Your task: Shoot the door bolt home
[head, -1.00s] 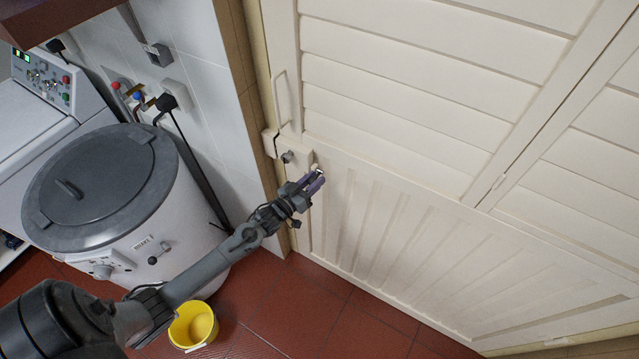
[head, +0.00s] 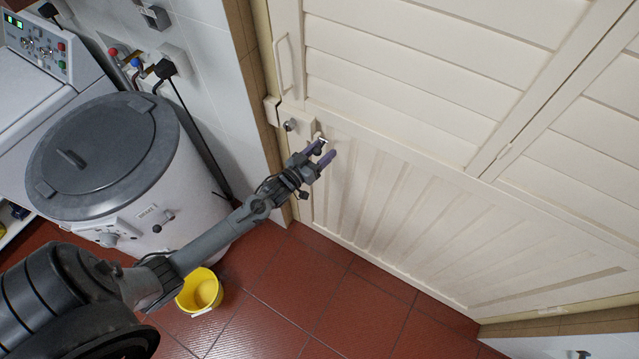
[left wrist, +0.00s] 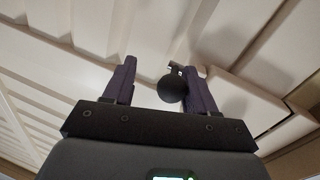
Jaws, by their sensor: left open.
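The cream door (head: 400,190) has louvres above and a grooved panel below. A cream lock box (head: 303,120) with a round metal knob (head: 290,125) sits at its left edge. A small pale and metallic bolt part (head: 321,139) shows at my left gripper's fingertips in the head view. In the left wrist view, a black ball knob (left wrist: 170,88) with a metallic bit behind it lies between the open fingers of my left gripper (left wrist: 160,76), close to the right finger. I cannot tell whether they touch. The bolt's far end is hidden. My right gripper is not in view.
A pull handle (head: 283,65) stands out above the lock box. The red tiled floor (head: 300,290) before the door is clear.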

